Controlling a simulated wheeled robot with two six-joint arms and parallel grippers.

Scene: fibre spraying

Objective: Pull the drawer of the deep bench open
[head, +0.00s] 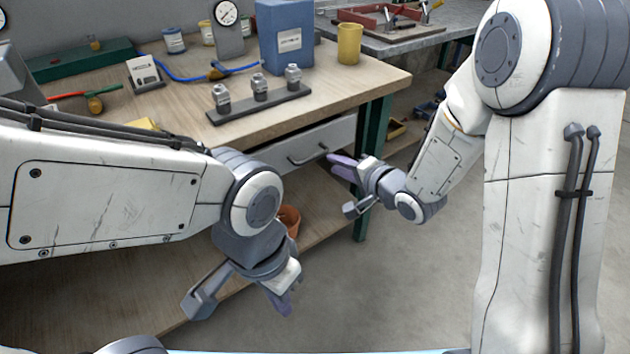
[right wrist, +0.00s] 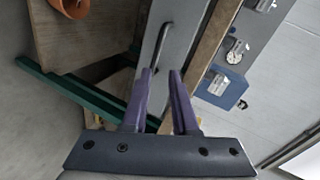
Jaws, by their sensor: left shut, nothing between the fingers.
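The bench (head: 345,88) has a wooden top and green legs. Its grey drawer (head: 336,136) sits under the top, with its front close to the bench's front edge. A bar handle (head: 309,158) is on the drawer front. The handle (right wrist: 165,45) also shows in the right wrist view, ahead of the fingers. My right gripper (head: 341,165) is at the drawer's right end, right of the handle. In the right wrist view its purple fingers (right wrist: 163,72) are apart, with the handle lying between and beyond them; contact cannot be told. My left gripper (head: 283,303) is shut and empty, low before the bench.
Three metal fittings on a dark strip (head: 262,104), a blue box (head: 286,38) and a yellow cup (head: 349,44) stand on the bench. An orange pot (head: 290,219) is on the lower shelf (head: 325,222), partly hidden by my left arm. The floor right of the bench is clear.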

